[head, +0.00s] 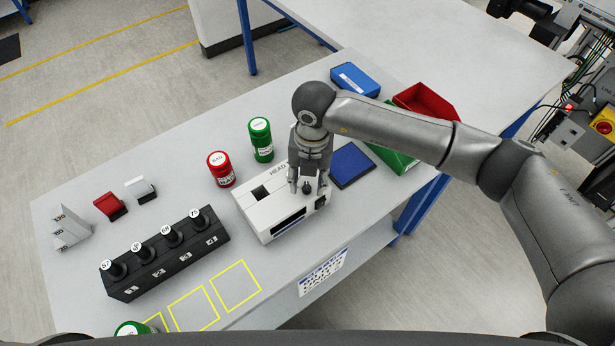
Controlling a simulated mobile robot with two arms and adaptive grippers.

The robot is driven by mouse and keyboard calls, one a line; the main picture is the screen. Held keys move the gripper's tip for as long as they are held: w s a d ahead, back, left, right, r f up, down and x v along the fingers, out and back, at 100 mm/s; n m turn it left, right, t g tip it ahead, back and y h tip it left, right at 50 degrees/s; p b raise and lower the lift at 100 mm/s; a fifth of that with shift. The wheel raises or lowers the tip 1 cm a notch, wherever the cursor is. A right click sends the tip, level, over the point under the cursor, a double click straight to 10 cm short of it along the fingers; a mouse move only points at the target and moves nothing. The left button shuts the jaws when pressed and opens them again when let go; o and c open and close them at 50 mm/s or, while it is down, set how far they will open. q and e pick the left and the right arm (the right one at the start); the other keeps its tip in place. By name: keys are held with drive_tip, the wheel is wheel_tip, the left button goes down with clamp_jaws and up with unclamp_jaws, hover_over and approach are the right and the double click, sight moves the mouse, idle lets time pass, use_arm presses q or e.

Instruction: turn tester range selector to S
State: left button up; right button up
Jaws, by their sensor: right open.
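The tester (252,213) is a white box on the table, with a dark square opening on top and a dark slot on its front face. Lettering that seems to read "HEAD" runs along its top edge. My right gripper (307,187) points down over the right end of the tester, its fingers apart. A small dark round part shows between the fingertips; I cannot tell whether it is the range selector or whether the fingers touch it. The selector's marks, including S, cannot be read. My left gripper is not in view.
A red jar (221,170) and a green jar (261,140) stand left of the tester. A black rack (165,262) holds several numbered black plugs. A blue pad (351,164), a blue bin (355,80) and a red bin (427,101) lie to the right.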

drive_tip(key=shift+f, duration=0.85)
drive_tip(key=shift+c, duration=0.4)
clamp_jaws()
